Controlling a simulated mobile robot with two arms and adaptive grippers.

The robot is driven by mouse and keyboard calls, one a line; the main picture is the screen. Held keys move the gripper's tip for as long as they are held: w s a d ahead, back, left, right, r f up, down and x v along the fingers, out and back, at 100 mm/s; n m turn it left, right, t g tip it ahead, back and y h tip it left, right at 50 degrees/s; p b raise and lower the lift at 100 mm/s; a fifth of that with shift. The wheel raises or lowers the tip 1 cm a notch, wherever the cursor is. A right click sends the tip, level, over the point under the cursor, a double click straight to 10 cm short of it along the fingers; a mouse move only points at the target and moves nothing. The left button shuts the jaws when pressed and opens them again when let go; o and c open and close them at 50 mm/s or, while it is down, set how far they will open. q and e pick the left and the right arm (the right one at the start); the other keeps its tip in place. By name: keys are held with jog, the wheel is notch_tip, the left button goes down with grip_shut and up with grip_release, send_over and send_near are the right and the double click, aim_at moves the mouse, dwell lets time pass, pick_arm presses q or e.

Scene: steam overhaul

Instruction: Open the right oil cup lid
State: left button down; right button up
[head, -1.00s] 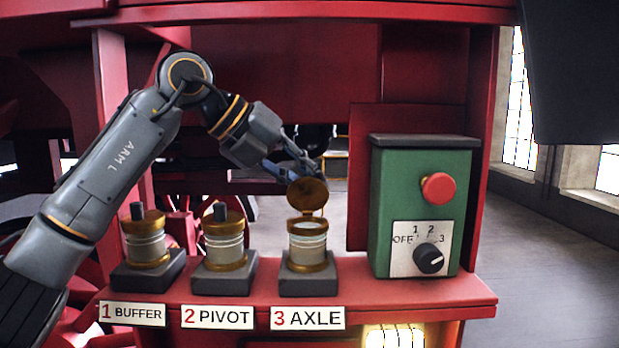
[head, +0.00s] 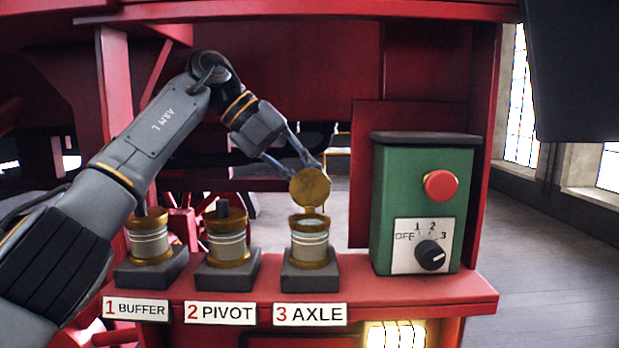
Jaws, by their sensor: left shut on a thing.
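The right oil cup (head: 310,242) is a brass and glass cup on a dark block above the label "3 AXLE". Its round brass lid (head: 310,187) stands raised at the back of the rim, its face toward me, and the cup's mouth is uncovered. My left gripper (head: 306,163) reaches in from the upper left and is shut on the lid at its upper back edge. The lid hides part of the fingertips. My right gripper is not in view.
Two cups with dark knobs stand to the left, BUFFER (head: 149,240) and PIVOT (head: 227,238), on the same red shelf (head: 400,292). A green control box (head: 423,205) with a red button and a dial stands close on the right.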

pick_arm(q)
jog(key=shift+r, duration=0.15)
jog(key=c, duration=1.5)
grip_release()
jog(key=shift+o, duration=0.9)
jog(key=shift+w, duration=0.1)
